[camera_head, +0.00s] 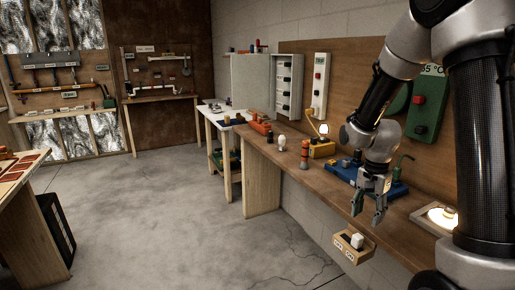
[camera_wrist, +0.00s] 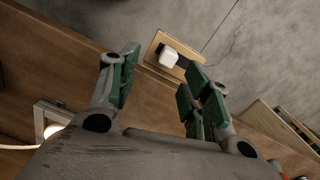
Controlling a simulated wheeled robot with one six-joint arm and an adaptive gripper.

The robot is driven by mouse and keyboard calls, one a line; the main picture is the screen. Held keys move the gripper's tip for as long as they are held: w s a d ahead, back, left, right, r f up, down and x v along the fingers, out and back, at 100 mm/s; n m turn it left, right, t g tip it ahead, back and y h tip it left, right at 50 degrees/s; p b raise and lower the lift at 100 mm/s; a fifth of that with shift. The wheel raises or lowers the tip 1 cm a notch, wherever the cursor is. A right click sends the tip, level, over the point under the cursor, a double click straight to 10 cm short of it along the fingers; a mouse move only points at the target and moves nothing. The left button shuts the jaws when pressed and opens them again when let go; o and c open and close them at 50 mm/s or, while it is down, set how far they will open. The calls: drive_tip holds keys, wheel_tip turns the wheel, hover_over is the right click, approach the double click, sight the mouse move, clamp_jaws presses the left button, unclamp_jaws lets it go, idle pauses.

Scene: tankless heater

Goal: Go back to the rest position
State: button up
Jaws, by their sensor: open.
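My gripper (camera_head: 368,206) hangs above the front edge of the long wooden workbench (camera_head: 275,150), fingers pointing down. In the wrist view my gripper (camera_wrist: 160,88) shows its two green-padded fingers apart, with nothing between them. A small wooden box with a white block and dark labels (camera_head: 353,246) is at the bench's front edge, below and a little left of the gripper. The box (camera_wrist: 153,62) also shows beyond the fingertips in the wrist view, with the white block (camera_wrist: 169,57) on it. The gripper is apart from it.
Behind the gripper are a blue base (camera_head: 345,172), a yellow box with a lit lamp (camera_head: 322,148) and a green wall unit (camera_head: 428,105). A lit lamp on a plate (camera_head: 442,217) lies right of the gripper. The concrete floor (camera_head: 150,200) at left is clear.

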drive_tip(key=s+r+n+t, duration=0.5)
drive_tip(key=s+r+n, duration=0.6)
drive_tip(key=s+r, duration=0.8)
drive_tip(key=shift+s+r, duration=0.2)
drive_tip(key=shift+r, duration=0.45)
